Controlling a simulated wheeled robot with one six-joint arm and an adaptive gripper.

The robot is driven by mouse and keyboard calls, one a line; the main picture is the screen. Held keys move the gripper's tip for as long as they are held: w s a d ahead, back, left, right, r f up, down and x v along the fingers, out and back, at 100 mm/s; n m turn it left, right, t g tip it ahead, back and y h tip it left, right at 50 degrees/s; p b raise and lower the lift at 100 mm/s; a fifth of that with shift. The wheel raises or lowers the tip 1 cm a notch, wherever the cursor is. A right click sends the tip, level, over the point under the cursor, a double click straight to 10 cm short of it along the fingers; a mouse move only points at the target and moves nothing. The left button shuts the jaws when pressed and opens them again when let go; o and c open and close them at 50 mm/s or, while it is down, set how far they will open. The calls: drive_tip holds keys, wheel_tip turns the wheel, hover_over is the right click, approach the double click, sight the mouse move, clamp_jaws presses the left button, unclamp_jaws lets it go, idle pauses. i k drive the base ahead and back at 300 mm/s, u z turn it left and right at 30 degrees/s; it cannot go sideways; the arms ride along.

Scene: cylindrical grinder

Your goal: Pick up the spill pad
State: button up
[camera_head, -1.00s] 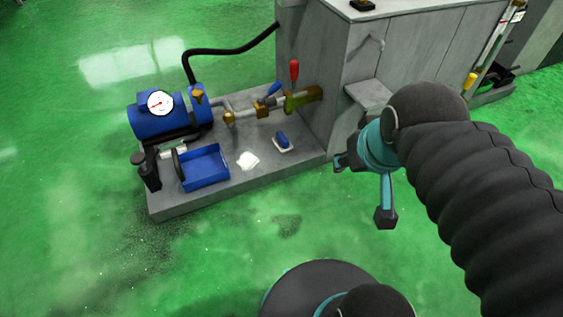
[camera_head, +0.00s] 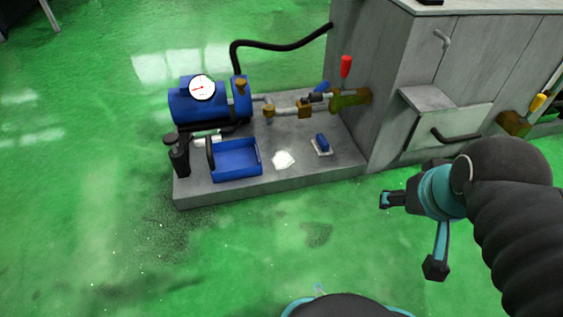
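A small white, crumpled-looking piece (camera_head: 283,159), which looks like the spill pad, lies flat on the grey plinth, right of the blue tray. A white plate with a blue block on it (camera_head: 321,145) lies just right of it; I cannot rule out that this is the pad. My gripper (camera_head: 411,234) is at the right, over the green floor, in front of the plinth and apart from both. Its two fingers are spread wide, one pointing left and one down, with nothing between them.
The plinth (camera_head: 228,187) also carries a blue tray (camera_head: 237,163), a blue motor-like unit with a gauge (camera_head: 202,88), a black cylinder (camera_head: 177,156) and brass pipework (camera_head: 305,109) with a red lever. A grey machine cabinet (camera_head: 380,75) stands behind right. The front floor is clear.

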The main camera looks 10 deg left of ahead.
sight(321, 146)
drive_tip(key=u, duration=2.4)
drive_tip(key=i, duration=2)
drive_tip(key=z, duration=2.9)
